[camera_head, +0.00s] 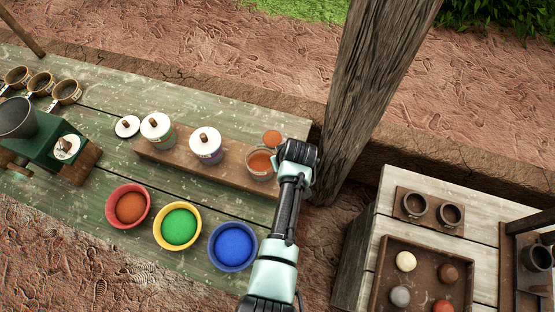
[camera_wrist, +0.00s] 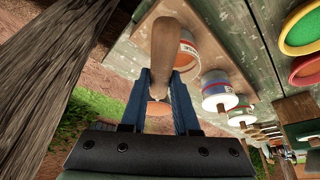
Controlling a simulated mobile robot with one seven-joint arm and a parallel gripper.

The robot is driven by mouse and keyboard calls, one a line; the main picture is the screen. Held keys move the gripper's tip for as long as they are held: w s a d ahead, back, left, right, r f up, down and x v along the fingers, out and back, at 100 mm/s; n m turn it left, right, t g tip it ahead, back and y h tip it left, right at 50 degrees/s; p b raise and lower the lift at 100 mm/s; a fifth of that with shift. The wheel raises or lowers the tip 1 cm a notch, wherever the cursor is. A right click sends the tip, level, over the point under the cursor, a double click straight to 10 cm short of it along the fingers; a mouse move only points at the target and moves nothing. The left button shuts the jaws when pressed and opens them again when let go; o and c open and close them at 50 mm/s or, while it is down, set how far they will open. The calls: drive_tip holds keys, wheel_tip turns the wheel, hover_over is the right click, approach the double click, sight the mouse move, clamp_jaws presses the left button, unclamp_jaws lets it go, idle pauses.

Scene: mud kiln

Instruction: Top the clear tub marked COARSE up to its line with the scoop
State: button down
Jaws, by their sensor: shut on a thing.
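The open clear tub (camera_head: 261,163) stands at the right end of a wooden board, with orange-brown material inside. In the wrist view the tub (camera_wrist: 188,50) shows a label whose lettering is too small to read surely. My gripper (camera_head: 284,152) is at the tub's right side; in the wrist view its blue fingers (camera_wrist: 158,88) are shut on a brown wooden handle, which I take as the scoop's (camera_wrist: 170,45). An orange-brown round patch (camera_head: 272,137) just behind the tub looks like the scoop's filled bowl. The tub's fill line cannot be made out.
Two white-lidded tubs (camera_head: 206,146) share the board (camera_head: 228,178), with a loose lid (camera_head: 127,126) at its left end. Red (camera_head: 128,206), yellow (camera_head: 178,227) and blue (camera_head: 233,247) bowls of coloured material stand in front. A wooden post (camera_head: 365,90) rises close on the right.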

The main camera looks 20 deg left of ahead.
drive_tip(key=shift+s+a+f+t+h, duration=0.2)
drive_tip(key=shift+a+f+t+h, duration=0.2)
drive_tip(key=shift+f+h, duration=0.15)
drive_tip(key=shift+f+n+t+h+b, duration=0.4)
drive_tip(key=shift+f+t+h+b, duration=0.15)
drive_tip(key=shift+h+b, duration=0.45)
drive_tip(key=shift+t+b, duration=0.25)
drive_tip(key=shift+b, duration=0.15)
drive_tip(key=shift+s+a+f+n+t+h+b, duration=0.15)
drive_tip(key=shift+f+t+h+b, duration=0.2)
drive_tip(key=shift+b, duration=0.45)
drive_tip(key=shift+f+n+t+h+b, duration=0.15)
drive_tip(key=shift+f+t+h+b, duration=0.2)
drive_tip(key=shift+b, duration=0.45)
drive_tip(key=shift+s+a+f+t+h+b, duration=0.1)
drive_tip(key=shift+f+t+h+b, duration=0.3)
drive_tip(key=shift+b, duration=0.75)
drive_tip(key=shift+s+a+f+t+h+b, duration=0.1)
drive_tip(key=shift+f+t+h+b, duration=0.25)
drive_tip(key=shift+b, duration=0.8)
drive_tip(key=shift+s+a+f+n+t+h+b, duration=0.15)
drive_tip(key=shift+n+t+h+b, duration=0.3)
drive_tip(key=shift+b, duration=0.95)
drive_tip(key=shift+a+n+t+h+b, duration=0.25)
drive_tip(key=shift+h+b, duration=0.4)
drive_tip(key=shift+b, duration=0.75)
drive_tip(key=shift+d+r, duration=0.1)
drive_tip(key=shift+r, duration=0.1)
